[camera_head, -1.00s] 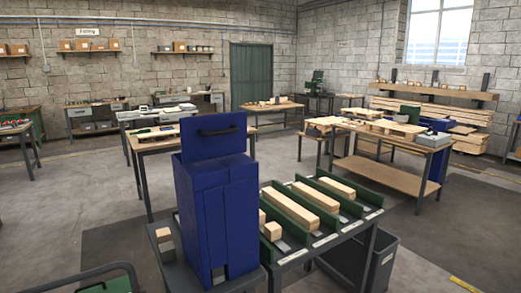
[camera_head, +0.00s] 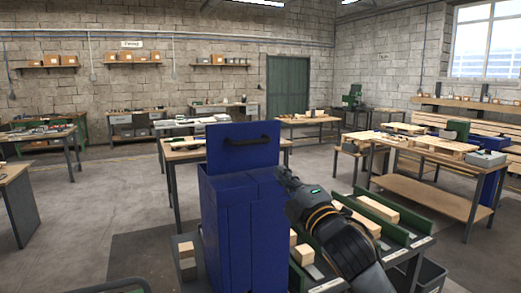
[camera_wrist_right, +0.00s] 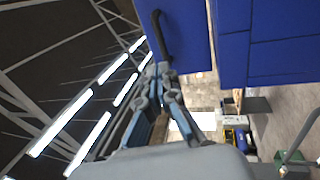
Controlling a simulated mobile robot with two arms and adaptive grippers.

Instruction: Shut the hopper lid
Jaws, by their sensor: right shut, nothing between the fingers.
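The blue hopper (camera_head: 240,225) stands left of centre in the head view. Its lid (camera_head: 225,157) is up, standing upright at the back of the hopper, with a black bar handle (camera_head: 252,141) across its face. In the right wrist view the lid (camera_wrist_right: 190,30) and its handle (camera_wrist_right: 160,38) lie just ahead of the fingers, and the hopper body (camera_wrist_right: 272,45) is at upper right. My right gripper (camera_head: 281,171) is shut and empty, beside the hopper's right side near the lid. Its fingertips (camera_wrist_right: 164,70) appear close to the handle's end; contact cannot be told. My left gripper is out of view.
A rack with green dividers (camera_head: 378,208) and wooden blocks stands right of the hopper, partly behind my right arm. A table with pallets (camera_head: 430,185) is farther right. Floor at left is open.

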